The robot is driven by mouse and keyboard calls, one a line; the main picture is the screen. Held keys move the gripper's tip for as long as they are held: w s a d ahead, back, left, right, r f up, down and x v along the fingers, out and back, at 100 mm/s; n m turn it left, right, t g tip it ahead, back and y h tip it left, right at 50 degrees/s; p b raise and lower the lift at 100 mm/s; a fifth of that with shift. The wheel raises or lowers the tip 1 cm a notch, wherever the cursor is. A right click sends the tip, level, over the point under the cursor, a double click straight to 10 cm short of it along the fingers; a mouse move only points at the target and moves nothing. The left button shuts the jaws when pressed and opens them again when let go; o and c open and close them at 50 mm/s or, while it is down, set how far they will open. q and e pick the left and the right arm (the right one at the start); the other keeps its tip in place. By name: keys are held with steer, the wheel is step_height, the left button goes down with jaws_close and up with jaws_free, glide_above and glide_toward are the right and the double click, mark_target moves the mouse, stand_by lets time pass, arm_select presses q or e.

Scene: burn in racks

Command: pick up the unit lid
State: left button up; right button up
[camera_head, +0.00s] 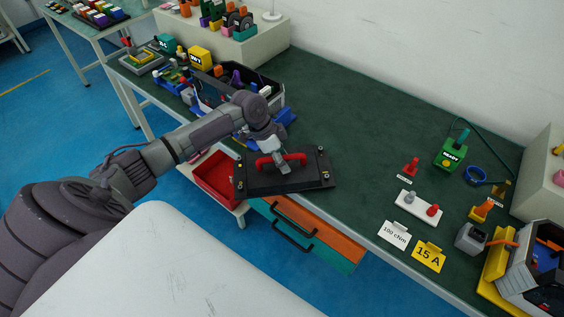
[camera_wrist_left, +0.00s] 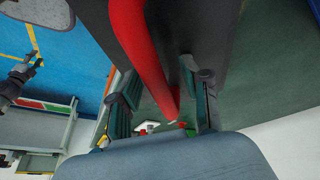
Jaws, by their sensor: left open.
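The unit lid (camera_head: 318,178) is a flat black plate with a red arched handle (camera_head: 297,158) and small light fittings near its corners. It shows at the front edge of the green bench; I cannot tell whether it rests there or is raised. My left gripper (camera_head: 281,168) is at the handle, pointing down. In the left wrist view the red handle (camera_wrist_left: 143,45) runs between the two open fingers (camera_wrist_left: 163,110), with the dark lid (camera_wrist_left: 215,25) beside it. The fingers appear apart from the handle. My right gripper is not in view.
An open black unit (camera_head: 268,82) stands on the bench (camera_head: 355,120) behind the lid. A red bin (camera_head: 215,178) and orange and teal drawers (camera_head: 318,232) are below the bench edge. Label cards, a green device (camera_head: 452,150) and connectors stand at right. The bench middle is clear.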

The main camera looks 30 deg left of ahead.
arm_select(q)
jaws_close()
steer(key=shift+r, duration=0.15)
stand_by(0.4)
steer(key=shift+w+r, duration=0.1)
steer(key=shift+r, duration=0.4)
steer(key=r, duration=0.1)
steer(key=r+b, duration=0.1)
steer(key=d+r, duration=0.1)
steer(key=r, duration=0.1)
steer(key=shift+w+b, duration=0.35)
steer(key=shift+b, duration=0.05)
steer(key=w+d+r+b, duration=0.2)
steer(key=w+d+r, duration=0.4)
steer(key=d, duration=0.2)
steer(key=shift+d+r, duration=0.15)
steer(key=shift+d, duration=0.2)
